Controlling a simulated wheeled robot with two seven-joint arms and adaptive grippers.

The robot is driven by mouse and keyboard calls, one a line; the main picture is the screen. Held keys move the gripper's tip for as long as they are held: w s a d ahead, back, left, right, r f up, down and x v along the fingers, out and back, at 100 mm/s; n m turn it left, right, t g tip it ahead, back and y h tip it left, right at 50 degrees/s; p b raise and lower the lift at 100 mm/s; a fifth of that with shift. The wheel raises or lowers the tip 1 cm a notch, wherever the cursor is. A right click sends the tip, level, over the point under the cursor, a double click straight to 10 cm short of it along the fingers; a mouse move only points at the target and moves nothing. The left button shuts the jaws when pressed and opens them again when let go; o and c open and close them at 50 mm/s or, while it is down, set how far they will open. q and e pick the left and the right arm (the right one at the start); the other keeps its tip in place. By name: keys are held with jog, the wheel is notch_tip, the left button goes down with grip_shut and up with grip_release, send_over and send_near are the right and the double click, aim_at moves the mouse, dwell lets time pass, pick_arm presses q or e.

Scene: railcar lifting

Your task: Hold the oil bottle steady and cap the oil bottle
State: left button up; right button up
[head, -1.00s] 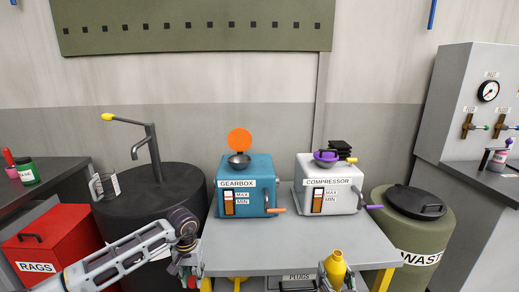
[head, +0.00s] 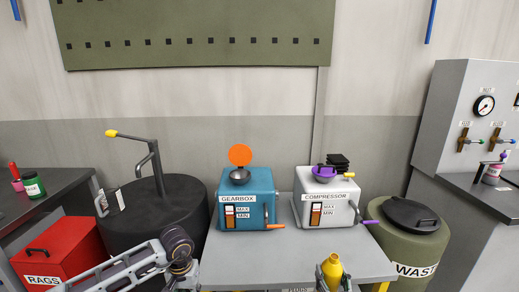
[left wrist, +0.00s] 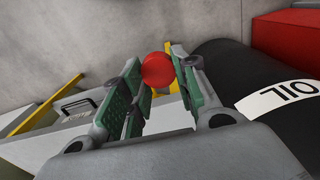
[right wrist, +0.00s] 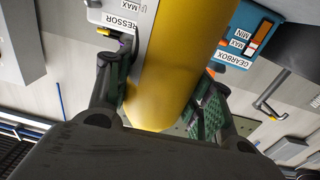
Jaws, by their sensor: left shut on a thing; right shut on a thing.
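The yellow oil bottle (head: 333,268) is between the fingers of my right gripper (head: 333,278), near the front edge of the table. In the right wrist view the bottle (right wrist: 182,65) fills the space between the fingers (right wrist: 160,105), which are shut on it. My left gripper (left wrist: 155,95) is shut on a small round red cap (left wrist: 157,69) at its fingertips. In the head view the left arm's end is cut off by the bottom edge, and the cap is out of sight there. The cap and bottle appear apart.
The grey table (head: 290,245) carries the blue gearbox (head: 247,198) and the white compressor (head: 325,197). A black oil drum (head: 150,220) and a red rags bin (head: 60,255) stand left. A green waste bin (head: 410,228) stands right. The table's middle is clear.

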pick_arm(q)
jog(key=shift+s+r+p, duration=0.7)
jog(key=shift+r, duration=0.1)
pick_arm(e)
jog(key=shift+w+r, duration=0.15)
jog(key=shift+r, duration=0.5)
jog(key=shift+a, duration=0.2)
jog(key=s+a+r+n+g+y, duration=0.1)
jog(key=a+n+y, duration=0.3)
jog(key=a, duration=0.4)
jog(key=s+a+r+n+g+y, duration=0.2)
jog(key=a+r+n+g+y, duration=0.1)
jog(key=a+y, duration=0.4)
jog(key=shift+s+a+r+n+y, duration=0.15)
jog(key=shift+a+r+n+y, duration=0.2)
jog(key=shift+r+n, duration=0.2)
pick_arm(q)
jog(key=shift+w, duration=0.1)
